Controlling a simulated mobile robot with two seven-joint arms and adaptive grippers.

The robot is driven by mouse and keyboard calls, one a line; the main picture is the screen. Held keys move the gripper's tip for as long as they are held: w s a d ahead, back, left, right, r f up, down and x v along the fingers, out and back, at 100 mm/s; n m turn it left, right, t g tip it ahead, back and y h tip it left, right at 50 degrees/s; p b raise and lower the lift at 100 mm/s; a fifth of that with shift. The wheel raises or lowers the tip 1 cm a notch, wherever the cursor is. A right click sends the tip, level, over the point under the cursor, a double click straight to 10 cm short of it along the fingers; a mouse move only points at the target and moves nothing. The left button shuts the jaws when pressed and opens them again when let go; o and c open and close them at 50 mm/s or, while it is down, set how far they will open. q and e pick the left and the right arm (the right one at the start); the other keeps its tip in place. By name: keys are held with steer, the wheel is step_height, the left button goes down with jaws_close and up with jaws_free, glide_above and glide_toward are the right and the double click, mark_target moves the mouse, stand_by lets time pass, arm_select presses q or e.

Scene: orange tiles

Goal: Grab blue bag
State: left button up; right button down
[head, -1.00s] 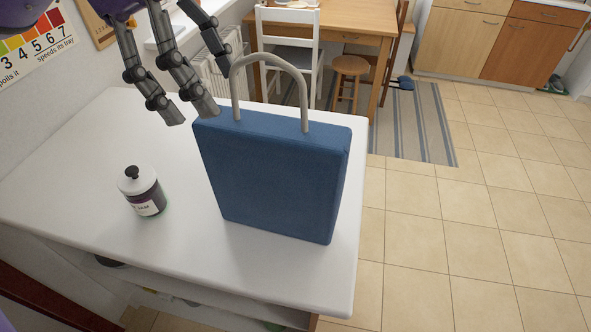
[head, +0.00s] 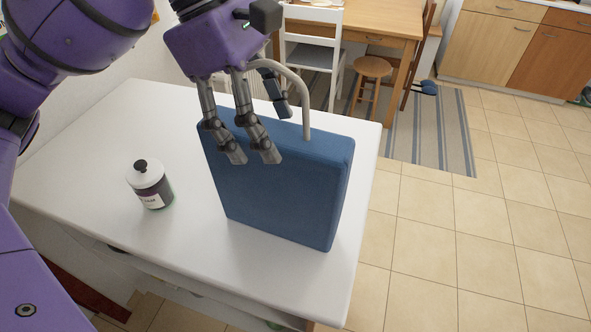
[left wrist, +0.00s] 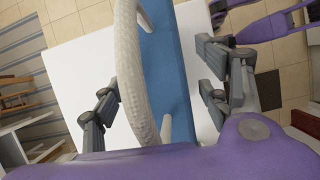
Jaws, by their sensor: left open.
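The blue bag (head: 278,185) stands upright on the white table, with a grey arched handle (head: 301,92) on top. My left gripper (head: 262,130) is open at the bag's top. Two fingers hang in front of the bag's near face and one finger is behind the handle. In the left wrist view the pale handle (left wrist: 139,75) runs between the open fingers, with the blue bag (left wrist: 168,70) beyond it. The fingers there appear apart from the handle. The gripper hides part of the handle in the head view. My right gripper is not in view.
A jar with a white lid (head: 150,184) stands on the white table (head: 110,140), left of the bag. Behind are a white chair (head: 312,50), a wooden stool (head: 372,70) and a wooden table (head: 385,20). Tiled floor (head: 450,230) lies open at right.

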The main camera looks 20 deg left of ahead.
arm_select(q)
steer(key=shift+f, duration=0.1)
steer(key=shift+c, duration=0.4)
steer(key=c, duration=1.7)
steer(key=shift+o, duration=0.2)
